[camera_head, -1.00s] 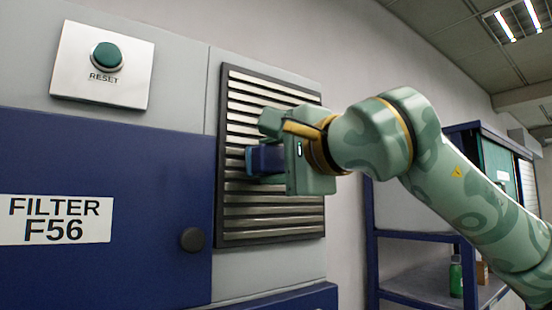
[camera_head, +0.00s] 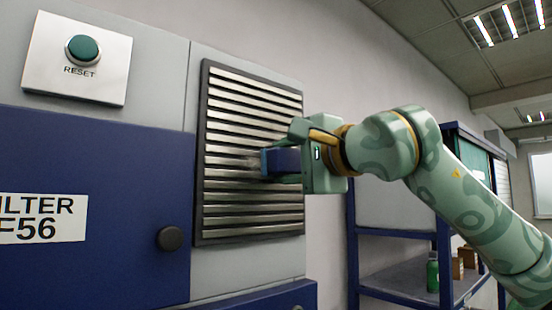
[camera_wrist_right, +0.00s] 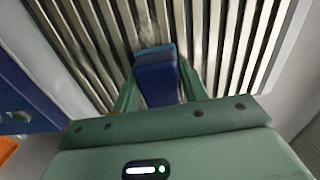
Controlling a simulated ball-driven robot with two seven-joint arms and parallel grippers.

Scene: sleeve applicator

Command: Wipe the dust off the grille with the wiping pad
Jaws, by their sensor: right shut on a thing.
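The grille (camera_head: 240,212) is a dark-framed panel of light metal slats, upright on the grey cabinet front. It fills the far part of the right wrist view (camera_wrist_right: 232,45). A greyish smudge of dust (camera_head: 250,161) shows on the slats just left of the pad. My right gripper (camera_head: 290,160) is shut on the wiping pad (camera_head: 281,162), a dark blue block with a lighter blue face. The pad also shows in the right wrist view (camera_wrist_right: 157,78), its face at or very near the slats; I cannot tell if it touches. My left gripper is out of view.
A blue cabinet door (camera_head: 90,200) with a dark round knob (camera_head: 171,239) is left of the grille. A green reset button (camera_head: 83,49) sits above it. A blue shelf unit (camera_head: 395,288) with a green bottle (camera_head: 432,272) stands at the right.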

